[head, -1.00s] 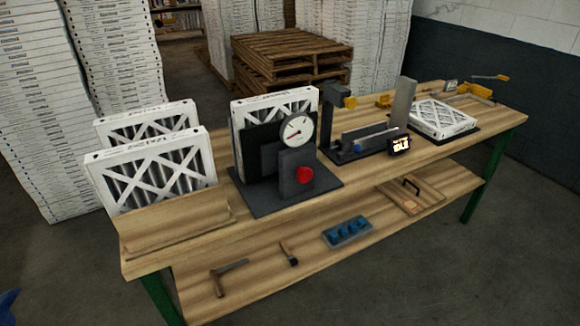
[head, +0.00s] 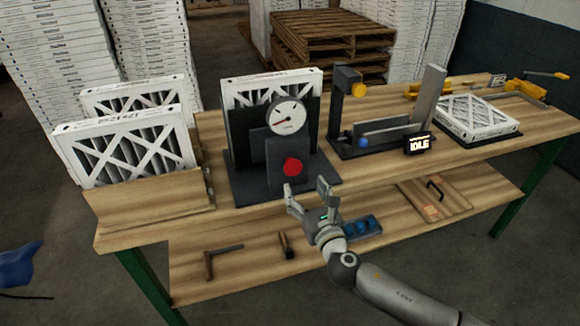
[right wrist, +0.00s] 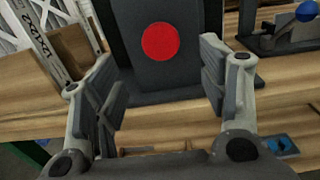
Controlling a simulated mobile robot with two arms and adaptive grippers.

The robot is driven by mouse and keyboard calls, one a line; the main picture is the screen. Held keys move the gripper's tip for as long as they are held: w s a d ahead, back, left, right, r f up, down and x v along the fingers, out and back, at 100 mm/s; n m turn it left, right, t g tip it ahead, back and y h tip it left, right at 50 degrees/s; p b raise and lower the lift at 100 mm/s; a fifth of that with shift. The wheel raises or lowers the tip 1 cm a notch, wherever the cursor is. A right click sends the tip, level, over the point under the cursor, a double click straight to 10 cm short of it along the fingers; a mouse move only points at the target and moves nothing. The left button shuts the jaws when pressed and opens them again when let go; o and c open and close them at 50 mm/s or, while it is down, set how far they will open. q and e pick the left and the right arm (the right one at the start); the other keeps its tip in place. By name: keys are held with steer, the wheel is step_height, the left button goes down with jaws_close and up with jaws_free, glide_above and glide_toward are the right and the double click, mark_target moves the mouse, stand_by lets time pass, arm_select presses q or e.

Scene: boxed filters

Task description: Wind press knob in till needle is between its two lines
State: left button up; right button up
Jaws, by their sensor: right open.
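The press (head: 262,178) is a dark grey block on a dark base plate on the bench, with a boxed filter (head: 300,84) standing behind it. Its red knob (head: 293,167) faces me, and it shows in the right wrist view (right wrist: 160,41) between and beyond the fingers. The white dial (head: 288,117) above has a red needle pointing to the lower left; its lines are too small to tell. My right gripper (head: 309,192) is open and empty in front of and just below the knob, apart from it. My left gripper is not in view.
Boxed filters (head: 125,145) stand in a wooden holder (head: 150,203) left of the press. A fixture with a sign reading IDLE (head: 417,144) stands to the right, then a flat boxed filter (head: 468,117). Tools and a blue bin (head: 362,228) lie on the lower shelf.

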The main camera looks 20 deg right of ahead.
mark_target(294, 170)
steer(key=w, duration=1)
steer(key=shift+a+f+p, duration=0.1)
steer(key=shift+a+p, duration=0.05)
steer(key=shift+p, duration=0.25)
steer(key=shift+c, duration=0.4)
steer(key=c, duration=1)
